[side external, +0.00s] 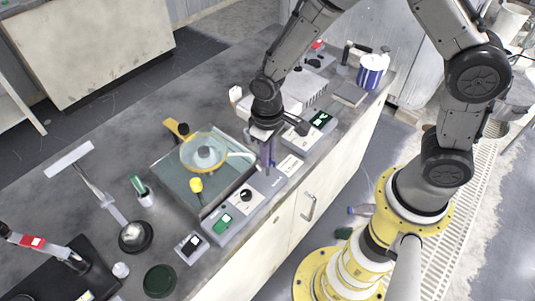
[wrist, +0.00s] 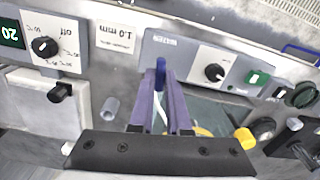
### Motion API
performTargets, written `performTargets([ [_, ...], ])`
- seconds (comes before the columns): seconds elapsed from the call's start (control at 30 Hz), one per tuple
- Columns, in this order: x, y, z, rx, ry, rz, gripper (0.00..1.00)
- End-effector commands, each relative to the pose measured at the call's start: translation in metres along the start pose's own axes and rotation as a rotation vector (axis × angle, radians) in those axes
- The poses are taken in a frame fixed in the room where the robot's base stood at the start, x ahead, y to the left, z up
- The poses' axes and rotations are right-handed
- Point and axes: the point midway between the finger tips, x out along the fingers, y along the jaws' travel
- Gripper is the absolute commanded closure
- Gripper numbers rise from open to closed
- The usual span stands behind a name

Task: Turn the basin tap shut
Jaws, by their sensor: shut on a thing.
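My gripper (side external: 268,152) points down at the far end of a grey control panel, beside the basin. In the wrist view, its two purple fingers (wrist: 161,85) are closed around a small blue tap handle (wrist: 160,66), which stands at the end of the panel (wrist: 188,50). Only the handle's top shows between the fingertips; its lower part and the tap's spout are hidden. The basin (side external: 168,185) is a shallow grey-green square tray with a yellow-rimmed round plate (side external: 205,153) above it. I cannot tell how far the tap is turned.
The panel carries a black knob (wrist: 214,72) and a green switch (wrist: 259,77). Another box with a dial (wrist: 45,47) stands close by. A blue-and-white tin (side external: 370,71) stands at the bench's far end.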

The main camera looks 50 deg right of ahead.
Motion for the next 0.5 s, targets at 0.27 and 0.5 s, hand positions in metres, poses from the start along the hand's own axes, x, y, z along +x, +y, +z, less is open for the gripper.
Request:
performTargets([
  [0.27, -0.0015, -0.0002, -0.0009, 0.125, 0.003, -0.001, 1.00],
  [0.5, -0.0016, -0.0002, -0.0009, 0.163, 0.003, -0.001, 1.00],
])
